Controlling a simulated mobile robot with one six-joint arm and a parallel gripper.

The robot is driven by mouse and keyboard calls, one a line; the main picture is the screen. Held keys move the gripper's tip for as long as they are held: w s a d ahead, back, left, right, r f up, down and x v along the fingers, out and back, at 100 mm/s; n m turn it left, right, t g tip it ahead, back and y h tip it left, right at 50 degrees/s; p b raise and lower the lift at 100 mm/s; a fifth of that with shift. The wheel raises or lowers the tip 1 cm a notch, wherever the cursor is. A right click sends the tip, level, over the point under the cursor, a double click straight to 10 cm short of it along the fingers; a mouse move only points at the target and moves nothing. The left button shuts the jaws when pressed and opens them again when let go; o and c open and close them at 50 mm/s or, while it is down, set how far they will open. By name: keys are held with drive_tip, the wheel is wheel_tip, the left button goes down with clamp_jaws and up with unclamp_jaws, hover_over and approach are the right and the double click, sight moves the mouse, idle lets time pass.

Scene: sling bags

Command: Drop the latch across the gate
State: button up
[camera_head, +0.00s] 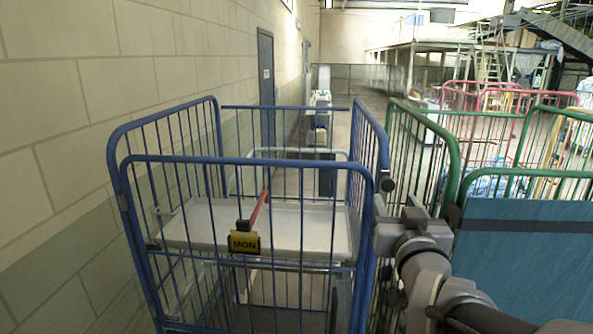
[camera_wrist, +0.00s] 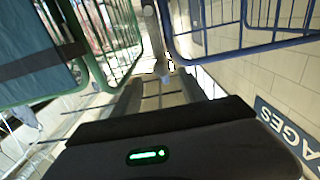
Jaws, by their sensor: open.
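A blue barred cage (camera_head: 245,160) stands at the centre left in the head view, with its front barred gate nearest me. A red bar (camera_head: 261,208), seemingly the latch, slants up from a black block (camera_head: 245,225) at the gate's front, its upper end raised and leaning right. My gripper (camera_wrist: 160,90) is open and empty in the wrist view, beside blue bars (camera_wrist: 240,40). In the head view my arm is at the cage's right side, apart from the red bar; its fingertips cannot be made out.
Green-framed cages (camera_head: 425,150) stand close on the right, one with a blue panel (camera_head: 525,265). A white shelf (camera_head: 300,228) lies inside the blue cage. A block wall (camera_head: 70,120) runs along the left. An aisle (camera_head: 340,125) opens behind.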

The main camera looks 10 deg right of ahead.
sight(388, 188)
drive_tip(key=p+x, duration=0.1)
drive_tip(key=x, duration=0.7)
drive_tip(key=shift+w, duration=0.2)
clamp_jaws()
idle(0.9)
